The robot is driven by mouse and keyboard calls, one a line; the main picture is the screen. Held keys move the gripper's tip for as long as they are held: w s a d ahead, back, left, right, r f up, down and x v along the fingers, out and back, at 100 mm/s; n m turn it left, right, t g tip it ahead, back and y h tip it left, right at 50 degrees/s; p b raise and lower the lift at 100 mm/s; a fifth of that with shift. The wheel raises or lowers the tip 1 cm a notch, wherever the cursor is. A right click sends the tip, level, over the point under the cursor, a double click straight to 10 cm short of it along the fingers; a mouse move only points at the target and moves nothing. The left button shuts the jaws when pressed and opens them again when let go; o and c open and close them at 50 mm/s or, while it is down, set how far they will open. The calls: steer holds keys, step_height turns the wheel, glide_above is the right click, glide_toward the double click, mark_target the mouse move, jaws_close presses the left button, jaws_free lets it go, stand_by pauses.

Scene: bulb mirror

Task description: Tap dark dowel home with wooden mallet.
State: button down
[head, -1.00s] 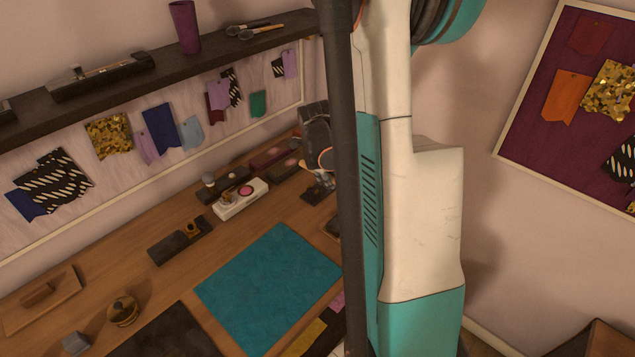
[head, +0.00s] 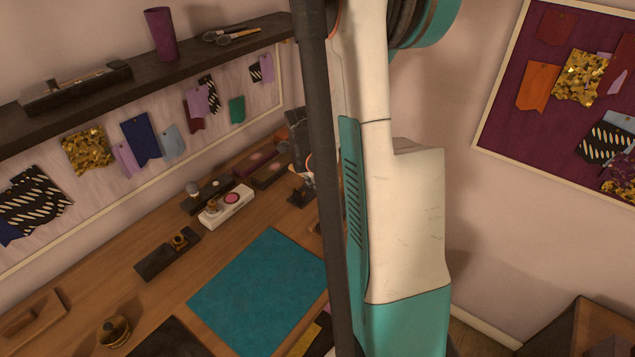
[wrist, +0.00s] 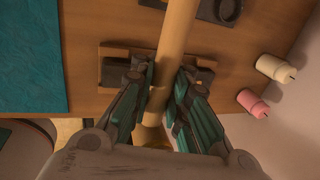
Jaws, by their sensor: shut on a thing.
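In the wrist view, my gripper (wrist: 163,92) is shut on a pale wooden shaft (wrist: 175,35), which looks like the handle of the wooden mallet. The shaft runs from the top edge down between the fingers. I cannot make out the mallet's head. A brass-coloured part (wrist: 150,138) shows below the fingers; I cannot tell what it belongs to. A wooden holder (wrist: 107,50) with dark blocks lies beneath the gripper, behind the shaft. I cannot pick out the dark dowel for certain. In the head view my arm hides most of the gripper area.
A teal mat (head: 262,290) lies on the wooden bench. A white block with a pink disc (head: 227,205) and a dark block with a brass fitting (head: 168,253) stand behind it. A white candle (wrist: 273,68) and a pink candle (wrist: 252,103) are right of my gripper.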

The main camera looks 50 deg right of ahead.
steer(key=shift+f+b, duration=0.45)
steer(key=shift+f, duration=0.4)
steer(key=shift+f+b, duration=0.15)
steer(key=shift+b, duration=0.2)
stand_by(0.4)
step_height(320, 180, down, 7)
steer(key=b, duration=0.6)
steer(key=shift+r+p, duration=0.5)
steer(key=shift+r, duration=0.05)
step_height(320, 180, up, 5)
steer(key=p, duration=0.3)
